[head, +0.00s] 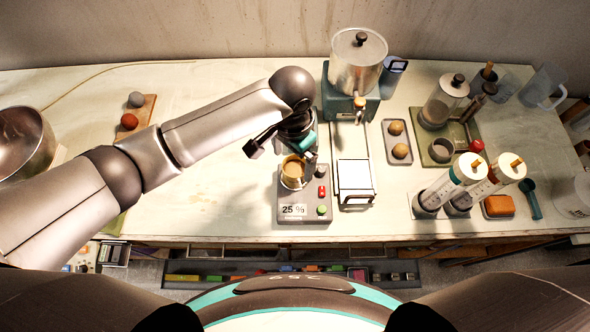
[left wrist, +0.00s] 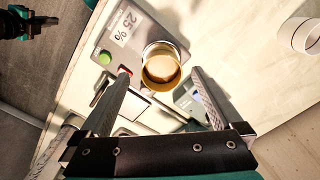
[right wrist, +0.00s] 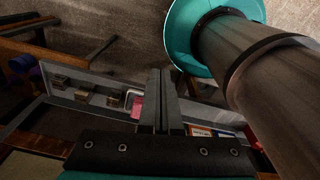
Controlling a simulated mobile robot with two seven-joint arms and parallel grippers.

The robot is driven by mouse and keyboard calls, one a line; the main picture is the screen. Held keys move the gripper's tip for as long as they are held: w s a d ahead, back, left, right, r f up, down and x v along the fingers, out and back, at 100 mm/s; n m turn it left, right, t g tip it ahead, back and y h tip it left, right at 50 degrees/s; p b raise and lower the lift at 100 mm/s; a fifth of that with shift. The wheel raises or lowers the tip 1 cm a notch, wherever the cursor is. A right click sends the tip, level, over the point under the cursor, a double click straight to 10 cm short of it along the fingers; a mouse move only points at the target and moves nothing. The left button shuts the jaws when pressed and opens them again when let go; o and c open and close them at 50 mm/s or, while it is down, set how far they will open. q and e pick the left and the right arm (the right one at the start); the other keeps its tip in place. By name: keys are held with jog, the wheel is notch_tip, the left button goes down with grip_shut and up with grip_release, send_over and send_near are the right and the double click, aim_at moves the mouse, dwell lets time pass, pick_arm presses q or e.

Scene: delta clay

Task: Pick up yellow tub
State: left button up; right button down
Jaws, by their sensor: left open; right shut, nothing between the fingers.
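The yellow tub (head: 292,171) stands upright on a grey device labelled "25 %" (head: 290,211) near the table's front edge. In the left wrist view the tub (left wrist: 161,70) shows its round open rim and pale brownish inside. My left gripper (head: 297,153) is above the tub and partly covers it in the head view. In the left wrist view its fingers (left wrist: 160,76) are open, one to each side of the tub in the picture, with nothing held. My right gripper (right wrist: 160,76) is shut and empty, away from the tub; it does not show in the head view.
A metal dispenser (head: 357,63) stands behind, right of the arm. A scale-like plate (head: 355,177) is close right of the device. Two white cylinders (head: 443,185) lean farther right. A steel bowl (head: 22,140) is far left. The table between bowl and device is mostly clear.

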aim_at(295, 168)
pick_arm(q)
jog(key=shift+w+d+f, duration=0.15)
jog(key=shift+w+f, duration=0.05)
jog(key=shift+f, duration=1.25)
jog(key=shift+w+d+f, duration=0.1)
jog(key=shift+w+f, duration=0.05)
jog(key=shift+f, duration=1.3)
jog(key=shift+c, duration=0.4)
grip_shut()
jog(key=shift+r, duration=0.15)
